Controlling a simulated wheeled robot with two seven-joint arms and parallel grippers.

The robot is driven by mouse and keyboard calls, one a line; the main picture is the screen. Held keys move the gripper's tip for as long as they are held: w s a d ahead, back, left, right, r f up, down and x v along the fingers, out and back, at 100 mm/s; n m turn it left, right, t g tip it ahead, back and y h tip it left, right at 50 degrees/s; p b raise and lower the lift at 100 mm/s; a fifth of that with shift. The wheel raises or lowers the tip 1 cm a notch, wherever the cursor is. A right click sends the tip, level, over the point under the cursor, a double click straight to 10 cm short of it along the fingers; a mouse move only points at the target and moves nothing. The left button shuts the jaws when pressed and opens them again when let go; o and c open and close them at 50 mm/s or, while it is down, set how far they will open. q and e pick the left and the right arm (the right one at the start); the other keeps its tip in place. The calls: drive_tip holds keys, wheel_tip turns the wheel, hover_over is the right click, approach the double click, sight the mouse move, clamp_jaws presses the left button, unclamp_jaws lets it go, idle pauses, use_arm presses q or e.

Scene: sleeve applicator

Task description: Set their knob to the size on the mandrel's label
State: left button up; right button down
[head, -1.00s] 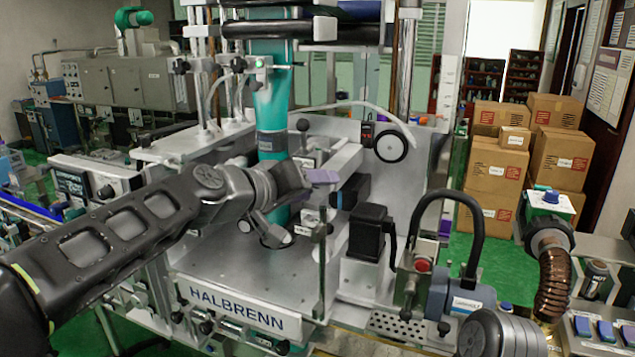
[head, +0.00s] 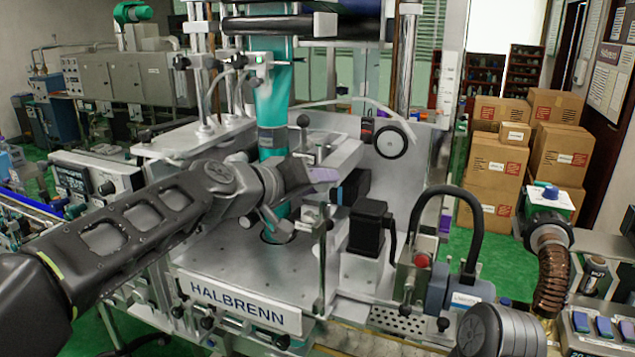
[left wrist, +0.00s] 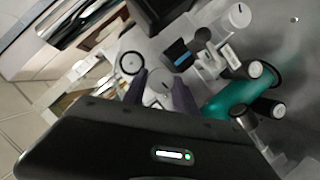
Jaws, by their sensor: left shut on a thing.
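The mandrel is an upright teal tube (head: 272,105) in the middle of the machine. A dark label band (head: 272,139) crosses it; its print is too small to read. The teal tube also shows in the left wrist view (left wrist: 230,98). My left gripper (head: 318,180) is in front of the machine, just right of the tube. In the left wrist view, its purple fingers (left wrist: 159,90) are shut on a pale round knob (left wrist: 160,87). The fingers hide the knob's sides, and I cannot read its setting. My right gripper is out of view.
A black-rimmed wheel (head: 391,142) stands right of the gripper. A black hose (head: 447,192) and a red button (head: 422,261) are at the right front. The bare metal deck (head: 225,255) lies below. Cartons (head: 495,160) stand behind.

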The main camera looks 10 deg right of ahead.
use_arm(q)
clamp_jaws()
drive_tip(key=n+h+b, duration=0.1)
drive_tip(key=b, duration=0.2)
drive_tip(key=f+n+h+b, duration=0.1)
drive_tip(key=n+b, duration=0.1)
drive_tip(key=b, duration=0.1)
drive_tip(key=shift+w+a+b, duration=0.1)
drive_tip(key=shift+a+b, duration=0.05)
drive_tip(key=shift+b, duration=0.2)
drive_tip(key=n+b, duration=0.1)
drive_tip(key=n+h+b, duration=0.1)
drive_tip(key=b, duration=0.1)
drive_tip(key=shift+r, duration=0.25)
drive_tip(key=shift+n, duration=0.3)
